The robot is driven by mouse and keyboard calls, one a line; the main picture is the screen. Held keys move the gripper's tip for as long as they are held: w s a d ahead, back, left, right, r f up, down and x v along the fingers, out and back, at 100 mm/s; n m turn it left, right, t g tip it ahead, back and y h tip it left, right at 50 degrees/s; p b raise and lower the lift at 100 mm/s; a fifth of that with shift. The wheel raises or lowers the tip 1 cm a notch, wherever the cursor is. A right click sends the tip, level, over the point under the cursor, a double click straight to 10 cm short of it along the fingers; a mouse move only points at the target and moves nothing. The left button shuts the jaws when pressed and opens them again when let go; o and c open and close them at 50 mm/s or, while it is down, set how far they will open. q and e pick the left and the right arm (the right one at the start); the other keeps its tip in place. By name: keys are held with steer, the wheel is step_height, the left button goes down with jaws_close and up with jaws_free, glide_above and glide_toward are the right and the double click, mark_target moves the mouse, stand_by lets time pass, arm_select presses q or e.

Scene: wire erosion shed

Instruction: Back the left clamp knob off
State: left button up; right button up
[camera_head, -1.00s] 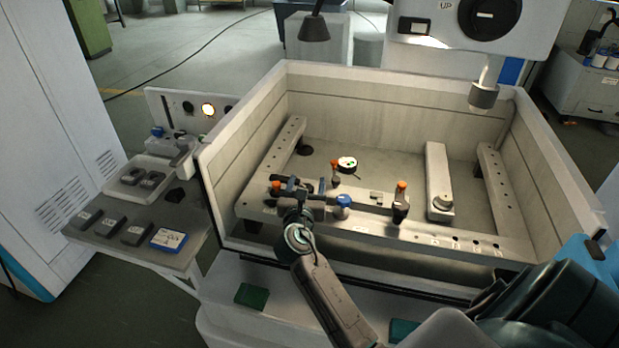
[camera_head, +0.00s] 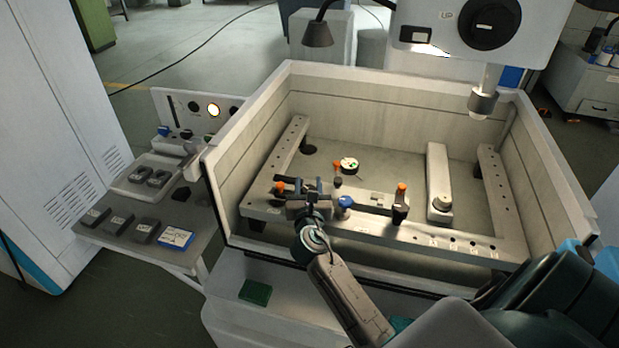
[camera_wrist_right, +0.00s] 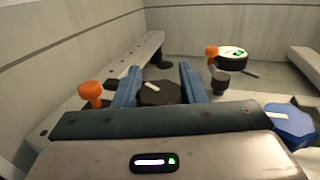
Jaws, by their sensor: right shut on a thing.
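The left clamp knob (camera_wrist_right: 160,94) is dark with a pale mark on top. In the right wrist view it sits between the two blue fingers of my right gripper (camera_wrist_right: 159,78), which is shut on it. In the head view my right gripper (camera_head: 306,184) is over the left end of the front rail (camera_head: 370,232), and it largely hides the knob. An orange-topped post (camera_head: 280,187) stands just left of the gripper. A blue knob (camera_head: 345,202) is just to its right, apart from it; it also shows in the right wrist view (camera_wrist_right: 288,122). My left gripper is out of view.
A second orange-topped post (camera_head: 402,192) stands further right on the rail. A small round dial (camera_head: 349,164) lies behind the rail. Tank walls (camera_head: 400,95) surround the work area, and a machine head (camera_head: 482,102) hangs at upper right. A side table (camera_head: 200,235) stands left.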

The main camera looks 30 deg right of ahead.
steer(key=n+t+y+p, duration=0.1)
steer(key=n+y+p, duration=0.1)
steer(key=y+p, duration=0.1)
steer(key=shift+w+a+r+t, duration=0.1)
steer(key=shift+r+t, duration=0.2)
steer(key=shift+t, duration=0.1)
steer(key=shift+a+f+n+t+y+p, duration=0.15)
steer(key=shift+n+y+p, duration=0.2)
steer(key=shift+y, duration=0.2)
steer(key=shift+f+n+t+y+p, duration=0.1)
steer(key=shift+n+t+y+p, duration=0.1)
steer(key=shift+n+y, duration=0.3)
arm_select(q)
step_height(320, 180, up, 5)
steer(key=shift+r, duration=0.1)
arm_select(e)
steer(key=o, duration=1)
steer(key=shift+w, duration=0.1)
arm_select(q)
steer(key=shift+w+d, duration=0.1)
arm_select(e)
steer(key=shift+f, duration=0.1)
arm_select(q)
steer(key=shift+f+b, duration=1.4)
steer(key=shift+b, duration=0.05)
arm_select(e)
steer(key=shift+v, duration=5.35)
